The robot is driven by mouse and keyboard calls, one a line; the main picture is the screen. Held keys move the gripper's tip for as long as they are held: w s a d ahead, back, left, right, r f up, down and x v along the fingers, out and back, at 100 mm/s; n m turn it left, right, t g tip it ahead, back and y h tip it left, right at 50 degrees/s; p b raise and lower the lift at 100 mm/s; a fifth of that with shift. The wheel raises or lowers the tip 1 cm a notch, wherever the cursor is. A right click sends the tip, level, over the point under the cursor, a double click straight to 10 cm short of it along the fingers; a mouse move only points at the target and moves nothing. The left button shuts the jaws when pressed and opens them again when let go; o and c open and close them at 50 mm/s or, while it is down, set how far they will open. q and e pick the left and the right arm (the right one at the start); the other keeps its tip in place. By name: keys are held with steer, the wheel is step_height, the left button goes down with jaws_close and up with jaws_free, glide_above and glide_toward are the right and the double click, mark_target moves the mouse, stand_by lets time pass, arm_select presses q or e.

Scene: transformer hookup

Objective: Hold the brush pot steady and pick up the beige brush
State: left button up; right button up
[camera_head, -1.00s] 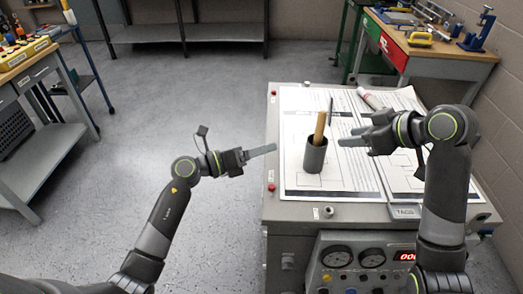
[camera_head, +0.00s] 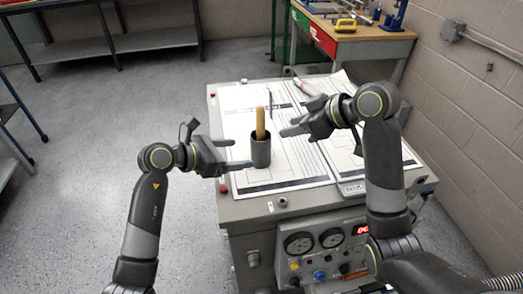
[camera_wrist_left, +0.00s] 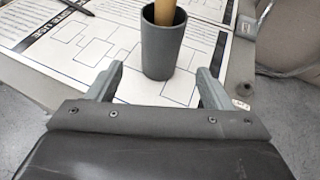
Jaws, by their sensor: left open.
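The brush pot (camera_head: 261,154) is a dark grey cylinder standing upright on the paper sheets. The beige brush (camera_head: 260,122) stands in it, its thick handle rising above the rim. My left gripper (camera_head: 242,153) is open, just left of the pot. In the left wrist view the pot (camera_wrist_left: 162,50) is ahead of and between the open fingers (camera_wrist_left: 160,84), with visible gaps to both; the brush's top is cut off by the frame. My right gripper (camera_head: 287,126) is open and empty, to the right of the brush and apart from it.
Printed sheets (camera_head: 300,160) cover the grey cabinet top. A thin dark pen-like item (camera_head: 270,105) shows behind the brush, and a whitish tube (camera_head: 305,87) lies farther back. Gauges (camera_head: 299,243) are on the cabinet front. A workbench (camera_head: 350,38) stands behind.

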mark_target(264, 151)
arm_select(q)
steer(key=x, duration=1)
steer(key=c, duration=1.1)
steer(key=shift+o, duration=0.2)
